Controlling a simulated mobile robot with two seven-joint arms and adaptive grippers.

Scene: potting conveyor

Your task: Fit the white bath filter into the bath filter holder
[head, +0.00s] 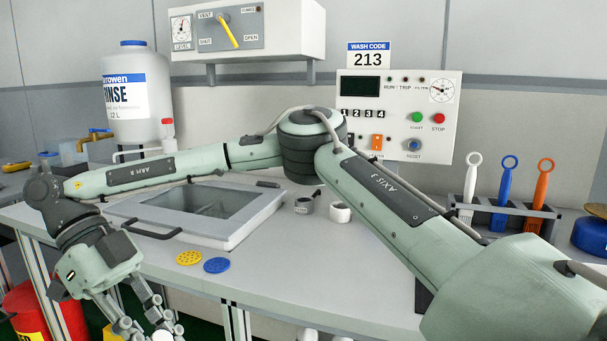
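No white perforated disc like the coloured ones is clearly in view. A yellow disc (189,258) and a blue disc (216,265) with holes lie flat near the table's front edge. A small grey cup-like part (304,205) and a white one (340,212) stand behind them; I cannot tell if either is the filter holder. My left gripper (149,329) points down at the lower left, in front of the table edge. My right gripper is out of view.
A bath (262,212) with a glazed lid is set in the table at left. A rack (508,213) with white, blue and orange tools stands at right. A control panel (400,115) showing code 213 and a rinse bottle (138,100) stand behind.

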